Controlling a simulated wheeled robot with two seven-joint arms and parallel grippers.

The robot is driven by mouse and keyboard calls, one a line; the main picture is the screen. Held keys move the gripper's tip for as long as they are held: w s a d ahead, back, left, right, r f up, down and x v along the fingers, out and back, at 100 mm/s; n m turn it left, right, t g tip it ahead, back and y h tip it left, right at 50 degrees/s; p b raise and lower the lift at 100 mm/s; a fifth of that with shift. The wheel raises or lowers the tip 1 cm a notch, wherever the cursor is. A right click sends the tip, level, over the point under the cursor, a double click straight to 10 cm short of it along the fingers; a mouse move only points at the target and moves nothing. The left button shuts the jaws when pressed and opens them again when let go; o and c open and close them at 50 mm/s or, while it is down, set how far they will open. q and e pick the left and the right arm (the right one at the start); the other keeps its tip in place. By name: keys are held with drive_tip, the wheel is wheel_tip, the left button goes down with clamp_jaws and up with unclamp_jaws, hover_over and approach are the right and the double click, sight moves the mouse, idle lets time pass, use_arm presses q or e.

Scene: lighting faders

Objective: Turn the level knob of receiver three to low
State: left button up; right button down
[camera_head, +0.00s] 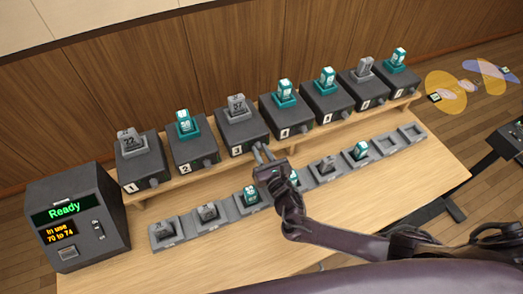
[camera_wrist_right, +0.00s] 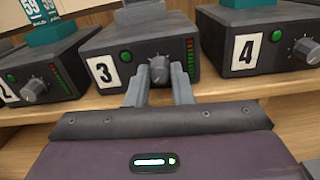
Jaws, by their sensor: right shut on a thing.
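Receiver three (camera_head: 243,130) is a dark box labelled 3 on the raised shelf, with a grey pack numbered 37 standing in its top. In the right wrist view its front (camera_wrist_right: 118,62) shows a green light, a grey round level knob (camera_wrist_right: 158,67) and a lit bar meter at the right. My right gripper (camera_head: 264,153) reaches the front of receiver three from below. In the right wrist view the right gripper (camera_wrist_right: 159,88) has its two fingers on either side of the knob, shut on it. The knob's pointer setting is too small to read surely. My left gripper is out of view.
Receiver two (camera_head: 194,153) and receiver four (camera_head: 287,119) stand close on either side. Below lies a row of slots (camera_head: 232,209), several holding grey or teal packs. A dark console (camera_head: 77,222) reading Ready stands at the left. Bare wooden table (camera_head: 400,180) is free in front.

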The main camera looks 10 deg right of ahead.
drive_tip(key=shift+s+f+n, duration=0.1)
drive_tip(key=shift+f+n, duration=0.05)
drive_tip(key=shift+n, duration=0.35)
drive_tip(key=c, duration=1.5)
unclamp_jaws()
drive_tip(key=shift+c, duration=0.2)
drive_tip(key=s+d, duration=0.1)
drive_tip(key=s, duration=0.6)
drive_tip(key=shift+s+d+b, duration=0.25)
drive_tip(key=shift+s+b, duration=0.05)
drive_tip(key=shift+b, duration=0.05)
